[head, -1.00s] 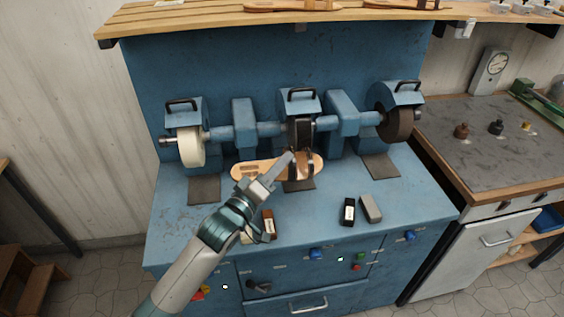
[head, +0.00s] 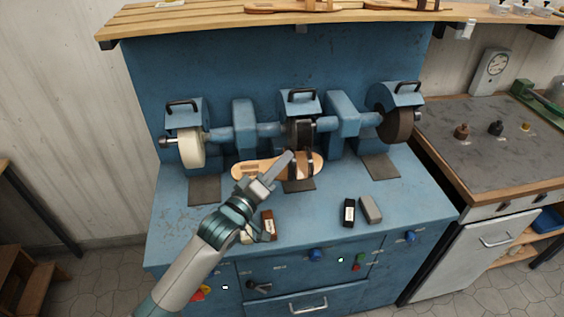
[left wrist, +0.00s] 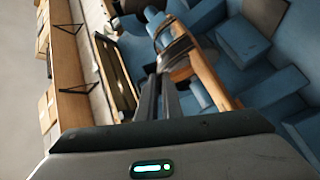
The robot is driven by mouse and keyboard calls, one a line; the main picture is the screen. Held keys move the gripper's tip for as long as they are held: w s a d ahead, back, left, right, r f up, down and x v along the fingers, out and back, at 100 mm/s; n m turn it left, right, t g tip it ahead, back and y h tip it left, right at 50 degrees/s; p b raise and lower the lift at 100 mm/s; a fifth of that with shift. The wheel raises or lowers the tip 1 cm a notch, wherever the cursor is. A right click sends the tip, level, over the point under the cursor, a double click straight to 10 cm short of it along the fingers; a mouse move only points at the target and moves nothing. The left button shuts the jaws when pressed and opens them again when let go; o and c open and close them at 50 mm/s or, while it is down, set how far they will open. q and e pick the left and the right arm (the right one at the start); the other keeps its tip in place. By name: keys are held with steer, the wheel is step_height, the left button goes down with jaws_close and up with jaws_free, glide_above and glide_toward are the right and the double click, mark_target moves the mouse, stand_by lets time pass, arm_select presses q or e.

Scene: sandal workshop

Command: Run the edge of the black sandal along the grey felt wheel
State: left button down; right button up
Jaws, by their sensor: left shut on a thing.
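The sandal (head: 255,169) has a tan sole with black straps and lies crosswise in front of the middle wheel. My left gripper (head: 280,168) is shut on the sandal and holds it above the blue bench top. In the left wrist view the sandal (left wrist: 205,72) is at the fingertips (left wrist: 168,85), partly hidden by them. The machine bears a cream wheel (head: 190,148) at left, a black wheel (head: 300,132) in the middle and a dark brown wheel (head: 398,124) at right. None looks clearly grey. I cannot tell whether the sandal touches the middle wheel. My right gripper is not in view.
On the bench front lie a brown block (head: 269,224), a black bottle-like block (head: 348,212) and a grey block (head: 371,209). Dark pads (head: 205,190) lie below the wheels. A wooden shelf (head: 215,22) runs above. A grey-topped table (head: 480,150) adjoins at right.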

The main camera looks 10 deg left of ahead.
arm_select(q)
steer(key=shift+w+d+r+p, duration=0.1)
steer(key=shift+w+d+p, duration=0.1)
steer(key=shift+d, duration=0.2)
steer(key=shift+w+d+p, duration=0.1)
steer(key=shift+d+p, duration=0.1)
steer(key=shift+d, duration=0.2)
steer(key=shift+w+d, duration=0.25)
steer(key=shift+d, duration=0.55)
steer(key=shift+w+d, duration=0.25)
steer(key=shift+d, duration=0.55)
stand_by(1.7)
steer(key=shift+w+d+p, duration=0.35)
steer(key=shift+d+p, duration=0.2)
steer(key=shift+d, duration=0.3)
stand_by(1.4)
steer(key=shift+w+d, duration=0.35)
steer(key=shift+d, duration=0.5)
steer(key=shift+w+y, duration=0.1)
steer(key=shift+y, duration=0.2)
stand_by(0.5)
